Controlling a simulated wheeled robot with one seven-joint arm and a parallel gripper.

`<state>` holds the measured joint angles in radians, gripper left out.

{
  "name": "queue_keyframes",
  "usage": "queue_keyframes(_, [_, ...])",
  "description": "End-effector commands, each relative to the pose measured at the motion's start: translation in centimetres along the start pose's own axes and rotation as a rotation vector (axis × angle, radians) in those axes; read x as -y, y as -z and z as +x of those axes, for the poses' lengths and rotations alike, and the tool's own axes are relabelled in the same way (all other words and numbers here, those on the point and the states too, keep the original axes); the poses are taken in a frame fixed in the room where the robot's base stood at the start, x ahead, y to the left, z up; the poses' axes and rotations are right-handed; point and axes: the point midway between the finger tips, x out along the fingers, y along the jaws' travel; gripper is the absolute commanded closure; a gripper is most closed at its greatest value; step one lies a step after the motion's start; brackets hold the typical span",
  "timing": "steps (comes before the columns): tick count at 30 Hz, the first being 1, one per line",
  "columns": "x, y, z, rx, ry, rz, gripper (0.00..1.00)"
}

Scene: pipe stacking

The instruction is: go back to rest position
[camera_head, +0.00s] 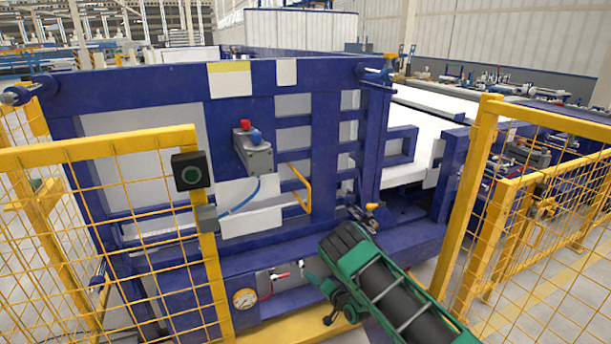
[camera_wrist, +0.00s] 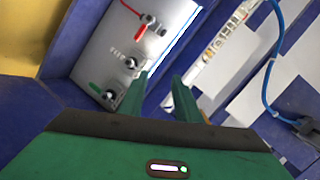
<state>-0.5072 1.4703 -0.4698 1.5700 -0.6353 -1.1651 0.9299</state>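The task names no object. My green and black arm reaches in from the lower right of the head view, with my gripper low in front of the blue machine (camera_head: 225,265). In the wrist view the two green fingers of my gripper (camera_wrist: 160,76) stand apart with nothing between them. Beyond them is a grey valve panel (camera_wrist: 115,45) with a red lever (camera_wrist: 131,9) and a green lever (camera_wrist: 95,88). The same panel shows partly in the head view (camera_head: 287,284), left of my gripper. I see no contact with it.
Yellow mesh fences stand at left (camera_head: 95,150) and right (camera_head: 480,165). A black box with a green button (camera_head: 191,171) is on the left fence. A grey box with red and blue buttons (camera_head: 254,155) and a gauge (camera_head: 245,298) are on the machine. Floor shows at right.

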Motion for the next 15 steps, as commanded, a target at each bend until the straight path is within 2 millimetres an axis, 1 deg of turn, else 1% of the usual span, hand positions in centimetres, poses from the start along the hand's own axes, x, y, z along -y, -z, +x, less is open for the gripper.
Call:
queue_keyframes(1, [1.1,2.5,-0.3,-0.016,-0.027,-0.019,0.70])
queue_keyframes(3, [2.0,5.2,-1.0,-0.026,-0.076,-0.052,0.70])
queue_keyframes(5, [2.8,7.5,-1.8,-0.033,-0.118,-0.079,0.70])
queue_keyframes(6, [3.2,9.0,-2.4,-0.037,-0.147,-0.095,0.70])
queue_keyframes(8, [3.9,11.2,-3.5,-0.041,-0.190,-0.117,0.70])
queue_keyframes(9, [4.3,12.7,-4.3,-0.044,-0.220,-0.131,0.70])
queue_keyframes(11, [5.0,14.7,-5.7,-0.046,-0.263,-0.150,0.70])
queue_keyframes(12, [5.4,16.0,-6.7,-0.047,-0.292,-0.161,0.70])
queue_keyframes(14, [6.0,17.9,-8.3,-0.047,-0.336,-0.177,0.70])
queue_keyframes(15, [6.3,19.1,-9.6,-0.046,-0.365,-0.186,0.70])
